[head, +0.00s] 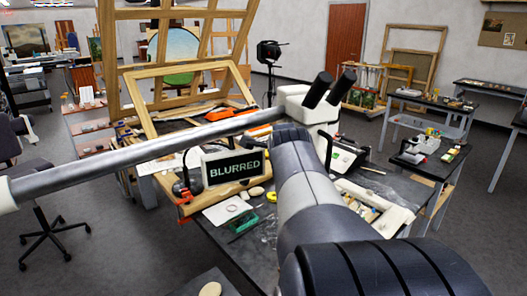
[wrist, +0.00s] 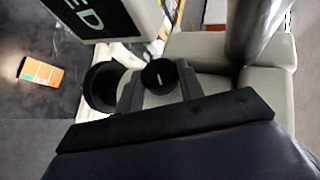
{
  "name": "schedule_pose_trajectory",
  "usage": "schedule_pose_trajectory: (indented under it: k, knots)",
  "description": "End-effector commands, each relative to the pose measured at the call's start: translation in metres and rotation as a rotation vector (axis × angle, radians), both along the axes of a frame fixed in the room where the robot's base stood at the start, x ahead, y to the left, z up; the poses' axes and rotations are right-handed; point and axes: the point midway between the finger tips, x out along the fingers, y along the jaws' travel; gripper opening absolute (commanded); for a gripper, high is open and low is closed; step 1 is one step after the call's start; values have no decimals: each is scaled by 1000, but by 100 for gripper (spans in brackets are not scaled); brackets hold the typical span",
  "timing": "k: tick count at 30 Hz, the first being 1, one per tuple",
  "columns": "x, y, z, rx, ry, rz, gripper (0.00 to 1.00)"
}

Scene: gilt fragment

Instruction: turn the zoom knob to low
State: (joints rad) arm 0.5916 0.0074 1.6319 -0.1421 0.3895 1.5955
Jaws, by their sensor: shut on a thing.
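The zoom knob (wrist: 159,77) is a black round knob with a short white mark, which points roughly up and down in the wrist view. My gripper (wrist: 160,90) has one dark finger on each side of it and is shut on it. The knob sits on the pale microscope body (wrist: 208,50). In the head view the white microscope head (head: 296,98) with two black eyepieces hangs on a long metal boom (head: 150,146). There my own arm hides the knob and gripper. No scale labels are legible.
A display (head: 236,168) reading "BLURRED" stands left of my arm; its edge shows in the wrist view (wrist: 95,15). A larger black round part (wrist: 101,88) is left of the knob. The dark worktable (head: 262,238) below holds several small things.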

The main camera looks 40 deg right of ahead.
Motion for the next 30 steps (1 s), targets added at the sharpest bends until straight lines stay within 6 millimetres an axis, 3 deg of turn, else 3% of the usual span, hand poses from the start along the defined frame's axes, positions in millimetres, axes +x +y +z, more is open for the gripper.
schedule_pose_trajectory:
  k: [15,30]
  knots:
    - [3,-1,3,60,291,-1,13]
    - [2,-1,2,70,334,-2,13]
